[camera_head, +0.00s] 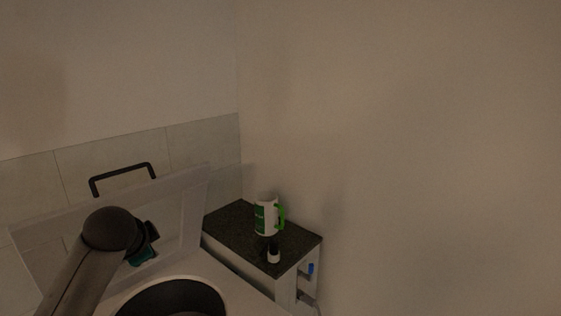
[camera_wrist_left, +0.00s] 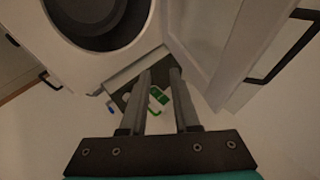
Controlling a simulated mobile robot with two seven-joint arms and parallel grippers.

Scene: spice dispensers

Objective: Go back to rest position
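My left arm comes in from the lower left in the head view. A teal part of it (camera_head: 143,250) shows behind its dark round joint, and the fingers are hidden there. In the left wrist view the left gripper (camera_wrist_left: 161,73) has its two fingers apart with nothing held between them. A white and green dispenser with a green handle (camera_head: 267,215) stands upright on a dark counter (camera_head: 235,222). It also shows in the left wrist view (camera_wrist_left: 157,96), well beyond the fingers. A small white and black container (camera_head: 273,256) stands near the counter's front edge. My right gripper is not in view.
A white unit with a dark round opening (camera_head: 172,295) is at the bottom, left of the counter. A pale raised panel (camera_head: 180,215) stands behind my arm. A black bar handle (camera_head: 122,177) is above it. A bare wall (camera_head: 430,150) fills the right.

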